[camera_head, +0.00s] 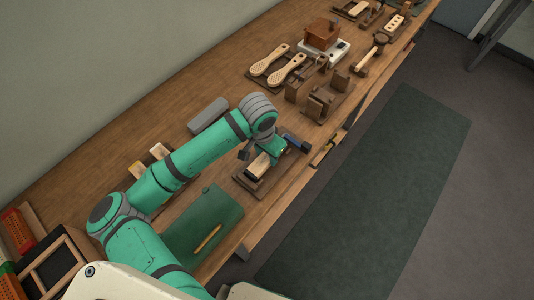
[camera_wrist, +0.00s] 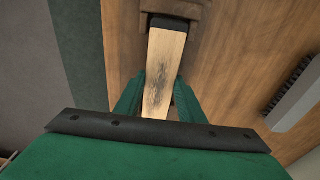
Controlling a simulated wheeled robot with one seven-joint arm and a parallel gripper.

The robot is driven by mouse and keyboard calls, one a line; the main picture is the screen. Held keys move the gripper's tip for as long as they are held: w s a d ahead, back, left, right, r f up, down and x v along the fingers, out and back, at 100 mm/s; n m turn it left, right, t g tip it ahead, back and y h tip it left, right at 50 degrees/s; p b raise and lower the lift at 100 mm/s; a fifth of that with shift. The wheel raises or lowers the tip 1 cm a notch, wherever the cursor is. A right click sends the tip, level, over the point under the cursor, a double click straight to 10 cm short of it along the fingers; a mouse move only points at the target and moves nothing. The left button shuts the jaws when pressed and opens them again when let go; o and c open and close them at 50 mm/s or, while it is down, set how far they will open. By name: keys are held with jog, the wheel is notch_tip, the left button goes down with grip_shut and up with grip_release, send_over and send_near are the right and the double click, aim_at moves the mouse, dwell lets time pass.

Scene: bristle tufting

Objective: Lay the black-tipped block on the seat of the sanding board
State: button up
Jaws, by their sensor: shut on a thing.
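The black-tipped block is a pale wooden bar with a dark smudge on its face; it shows in the wrist view (camera_wrist: 167,62) and in the head view (camera_head: 258,166). My gripper (camera_wrist: 158,102) is shut on it, with a green finger on each side. Its black tip points away from my gripper, over a brown wooden fixture (camera_wrist: 201,12). In the head view the block is over the dark wooden sanding board (camera_head: 246,184) near the bench's front edge. I cannot tell whether the block touches the board. My wrist hides part of the board.
A green mat (camera_head: 205,222) with a wooden stick lies to the left of the board. A grey block (camera_head: 208,114) lies behind my arm. A dark blue-black tool (camera_head: 297,143) is just right of my gripper. Paddle brushes (camera_head: 287,69) and wooden fixtures (camera_head: 322,102) stand farther right.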

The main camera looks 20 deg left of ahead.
jog(key=shift+f, duration=0.35)
jog(key=o, duration=1.6)
jog(key=shift+s, duration=0.1)
jog(key=shift+r, duration=0.15)
jog(key=shift+r, duration=1.7)
jog(key=shift+s+a+r, duration=0.1)
jog(key=shift+s+r, duration=0.05)
jog(key=shift+r, duration=0.4)
jog(key=shift+s+a+r, duration=0.1)
jog(key=shift+s+r, duration=0.05)
jog(key=shift+r, duration=0.35)
jog(key=shift+s+r, duration=0.15)
jog(key=shift+r, duration=0.95)
